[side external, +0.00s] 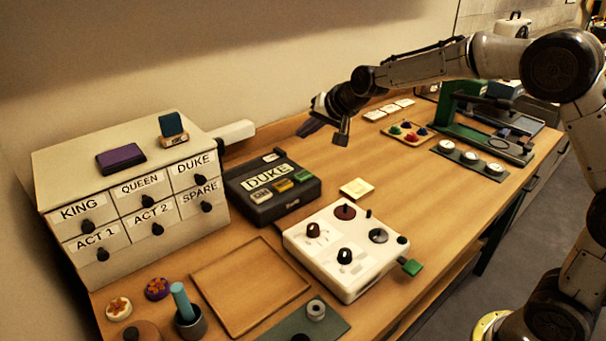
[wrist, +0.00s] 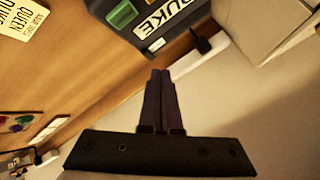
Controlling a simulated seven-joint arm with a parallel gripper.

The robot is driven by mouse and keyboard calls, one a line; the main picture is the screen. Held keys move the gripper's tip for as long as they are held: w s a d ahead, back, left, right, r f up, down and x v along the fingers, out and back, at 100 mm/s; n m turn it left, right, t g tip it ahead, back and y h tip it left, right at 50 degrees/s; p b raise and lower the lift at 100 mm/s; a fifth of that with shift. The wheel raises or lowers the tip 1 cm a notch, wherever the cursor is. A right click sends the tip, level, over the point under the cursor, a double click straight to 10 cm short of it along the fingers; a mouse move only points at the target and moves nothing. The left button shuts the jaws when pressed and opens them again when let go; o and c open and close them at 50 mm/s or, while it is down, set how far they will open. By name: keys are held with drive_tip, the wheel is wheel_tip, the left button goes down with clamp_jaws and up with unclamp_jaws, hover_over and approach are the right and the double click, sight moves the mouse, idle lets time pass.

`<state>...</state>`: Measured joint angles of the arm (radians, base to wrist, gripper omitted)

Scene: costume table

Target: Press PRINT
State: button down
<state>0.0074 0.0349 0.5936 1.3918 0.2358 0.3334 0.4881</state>
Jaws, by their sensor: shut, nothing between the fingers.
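The dark label machine (side external: 272,188) stands on the bench beside the drawer cabinet, with a white strip reading DUKE on its top. In the wrist view the machine's corner shows upside down at the top, with the green button (wrist: 122,15) and the DUKE strip (wrist: 160,17). My gripper (side external: 304,132) is shut and empty, in the air above and behind the machine, touching nothing. Its closed fingers (wrist: 160,75) point toward the machine's edge in the wrist view.
A drawer cabinet (side external: 130,190) with labelled drawers stands left of the machine. A white control box (side external: 345,245) with knobs is in front of it to the right. A cream card (side external: 357,188) lies on the bench. An empty wooden tray (side external: 248,285) lies at the front.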

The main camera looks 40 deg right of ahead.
sight(306, 176)
drive_tip(key=shift+f, duration=4.35)
drive_tip(key=shift+f, duration=0.1)
drive_tip(key=shift+f, duration=0.35)
drive_tip(key=shift+f, duration=0.5)
drive_tip(key=shift+r, duration=0.85)
drive_tip(key=shift+r, duration=0.1)
drive_tip(key=shift+r, duration=2.45)
